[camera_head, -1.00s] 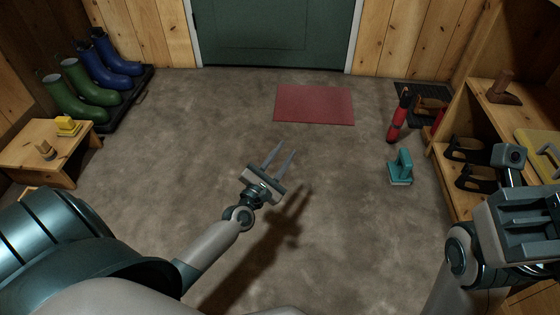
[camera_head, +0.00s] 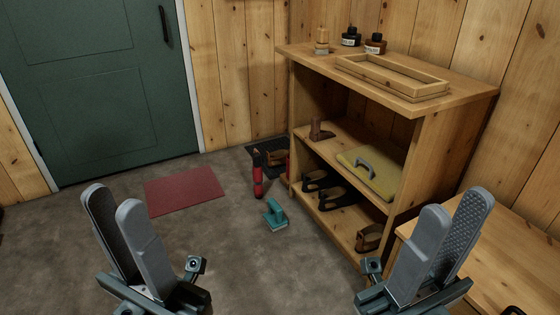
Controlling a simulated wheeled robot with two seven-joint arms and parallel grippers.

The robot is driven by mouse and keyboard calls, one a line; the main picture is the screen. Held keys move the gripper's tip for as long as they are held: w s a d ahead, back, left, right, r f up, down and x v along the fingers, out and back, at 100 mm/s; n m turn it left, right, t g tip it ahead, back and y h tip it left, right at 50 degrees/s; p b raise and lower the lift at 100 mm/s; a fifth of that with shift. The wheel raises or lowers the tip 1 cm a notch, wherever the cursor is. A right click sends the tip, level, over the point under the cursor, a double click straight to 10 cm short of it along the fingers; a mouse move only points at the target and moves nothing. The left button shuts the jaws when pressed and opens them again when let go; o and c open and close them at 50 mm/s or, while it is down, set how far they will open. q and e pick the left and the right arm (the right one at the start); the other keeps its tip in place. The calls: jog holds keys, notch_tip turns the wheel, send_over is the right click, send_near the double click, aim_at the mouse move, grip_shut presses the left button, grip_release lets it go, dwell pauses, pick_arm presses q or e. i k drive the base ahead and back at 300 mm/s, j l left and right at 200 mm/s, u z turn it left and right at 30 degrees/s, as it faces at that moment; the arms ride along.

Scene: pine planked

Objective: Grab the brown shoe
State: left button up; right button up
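A brown shoe (camera_head: 275,156) appears to lie on the dark mat by the shelf's left end, partly hidden behind a red object. Another brown, shoe-like item (camera_head: 369,237) sits at the right end of the lower shelf; I cannot tell which is meant. My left gripper (camera_head: 111,198) is raised at the lower left, fingers apart and empty. My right gripper (camera_head: 458,202) is raised at the lower right, fingers apart and empty. Both are well away from either brown item.
A wooden shelf unit (camera_head: 297,82) holds black shoes (camera_head: 337,197), a brown upright item (camera_head: 320,131) and a yellow case (camera_head: 379,181). A red mat (camera_head: 183,190) lies by the door.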

aim_at(276, 159)
jog(key=z, duration=0.3)
jog(key=i+j+z, duration=0.15)
jog(key=z, duration=0.35)
jog(key=i+j+z, duration=0.1)
jog(key=j+z, duration=0.2)
jog(key=z, duration=0.2)
jog(key=i+j+z, duration=0.15)
jog(key=j+z, duration=0.2)
jog(key=j, duration=0.55)
jog(key=j+z, duration=0.35)
jog(key=j, duration=0.6)
jog(key=j+z, duration=0.2)
jog(key=j, duration=3.05)
jog(key=k, duration=0.1)
